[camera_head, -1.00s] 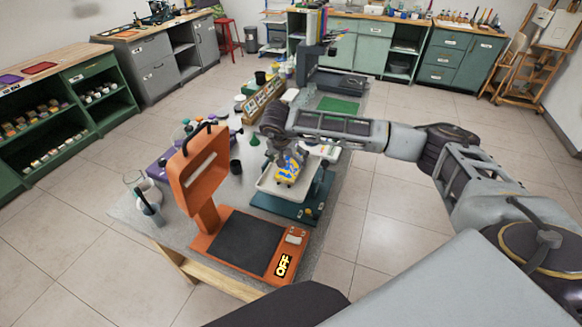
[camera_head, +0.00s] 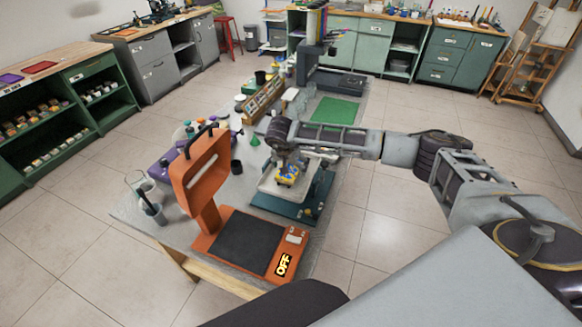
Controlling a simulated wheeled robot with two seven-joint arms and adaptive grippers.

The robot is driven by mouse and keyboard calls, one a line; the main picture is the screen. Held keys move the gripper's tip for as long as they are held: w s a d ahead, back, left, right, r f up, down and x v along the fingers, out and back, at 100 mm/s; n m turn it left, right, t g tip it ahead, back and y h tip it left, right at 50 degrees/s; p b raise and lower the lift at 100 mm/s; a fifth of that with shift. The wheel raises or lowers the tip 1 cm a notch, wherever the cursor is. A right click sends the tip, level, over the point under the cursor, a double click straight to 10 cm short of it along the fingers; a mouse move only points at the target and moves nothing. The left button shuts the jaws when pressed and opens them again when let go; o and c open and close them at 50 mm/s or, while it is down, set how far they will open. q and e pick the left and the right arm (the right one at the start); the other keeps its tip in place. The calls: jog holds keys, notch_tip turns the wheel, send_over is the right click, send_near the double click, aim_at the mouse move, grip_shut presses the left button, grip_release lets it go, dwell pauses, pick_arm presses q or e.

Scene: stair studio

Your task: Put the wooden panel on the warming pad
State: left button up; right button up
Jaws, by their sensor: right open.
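The wooden panel (camera_head: 286,178) looks like a small piece painted yellow and blue. It is at the white tray (camera_head: 268,189) on a teal base, in the middle of the table, and its upper part is hidden behind my right gripper. My right gripper (camera_head: 288,168) is open and points down right at the panel; I cannot tell whether its fingers touch it. The warming pad (camera_head: 243,242) is a flat dark square on an orange press base nearer to me, and it is bare. My left gripper is not in view.
The press's orange raised head (camera_head: 203,170) stands upright at the pad's left. An OFF display (camera_head: 283,265) shows on its base. Jars and a beaker (camera_head: 142,188) stand at the left, a wooden rack (camera_head: 263,98) and a green mat (camera_head: 335,110) farther back.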

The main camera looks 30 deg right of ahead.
aim_at(290, 167)
dwell(0.4)
jog(key=c, duration=1.1)
jog(key=shift+c, duration=0.2)
notch_tip(290, 167, up, 10)
jog(key=b, duration=0.2)
dwell(0.3)
